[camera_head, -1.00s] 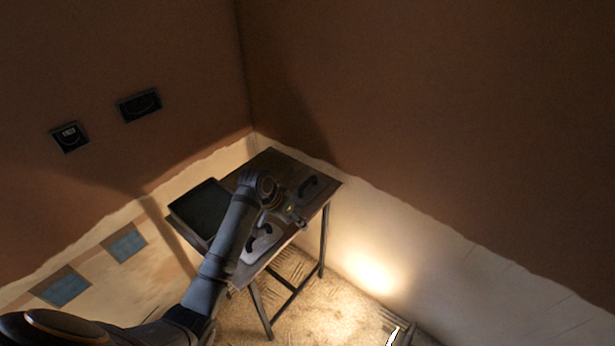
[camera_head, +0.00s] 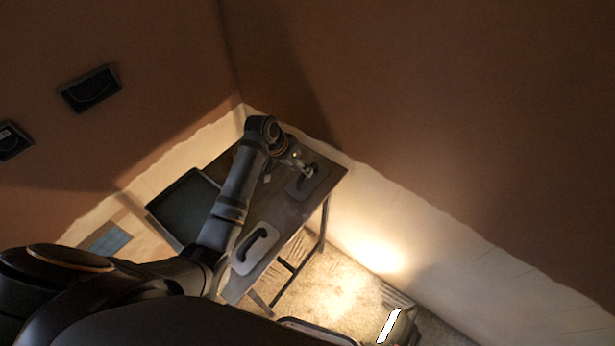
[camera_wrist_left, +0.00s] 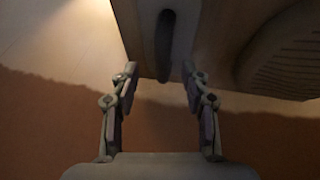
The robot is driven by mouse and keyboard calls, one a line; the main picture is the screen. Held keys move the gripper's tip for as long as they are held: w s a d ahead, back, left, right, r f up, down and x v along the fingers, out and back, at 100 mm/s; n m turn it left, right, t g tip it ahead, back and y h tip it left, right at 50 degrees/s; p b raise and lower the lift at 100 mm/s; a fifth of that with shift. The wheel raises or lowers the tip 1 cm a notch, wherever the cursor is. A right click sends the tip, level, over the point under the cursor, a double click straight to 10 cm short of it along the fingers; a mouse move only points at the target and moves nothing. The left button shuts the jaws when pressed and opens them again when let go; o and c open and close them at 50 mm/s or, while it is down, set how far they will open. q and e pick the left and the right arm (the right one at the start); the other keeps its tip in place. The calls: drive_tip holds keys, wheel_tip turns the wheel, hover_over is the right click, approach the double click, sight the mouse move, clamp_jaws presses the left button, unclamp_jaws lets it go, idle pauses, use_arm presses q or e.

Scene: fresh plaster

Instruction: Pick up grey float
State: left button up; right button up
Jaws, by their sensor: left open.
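The grey float (camera_head: 308,187), a flat dark plate with a black handle, lies on the far right part of the table. My left gripper (camera_head: 303,163) is over it, close to its handle. In the left wrist view the open fingers (camera_wrist_left: 160,82) point at the dark handle (camera_wrist_left: 164,45), which shows between and beyond the fingertips. I cannot tell whether they touch it. A second, paler float (camera_head: 254,248) with a black handle lies at the table's near edge. My right gripper is not in view.
The small table (camera_head: 286,215) stands in a wall corner. A dark tray (camera_head: 184,208) is on its left side, beside my left arm. A lit lamp (camera_head: 391,325) stands on the floor at the lower right. Walls close in behind the table.

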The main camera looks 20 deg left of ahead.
sight(300, 186)
use_arm(q)
drive_tip(key=shift+p+x, duration=0.35)
drive_tip(key=shift+x, duration=0.55)
drive_tip(key=x, duration=0.3)
drive_tip(key=shift+s+a+f, duration=0.15)
drive_tip(key=shift+f, duration=0.35)
drive_tip(key=c, duration=0.6)
clamp_jaws()
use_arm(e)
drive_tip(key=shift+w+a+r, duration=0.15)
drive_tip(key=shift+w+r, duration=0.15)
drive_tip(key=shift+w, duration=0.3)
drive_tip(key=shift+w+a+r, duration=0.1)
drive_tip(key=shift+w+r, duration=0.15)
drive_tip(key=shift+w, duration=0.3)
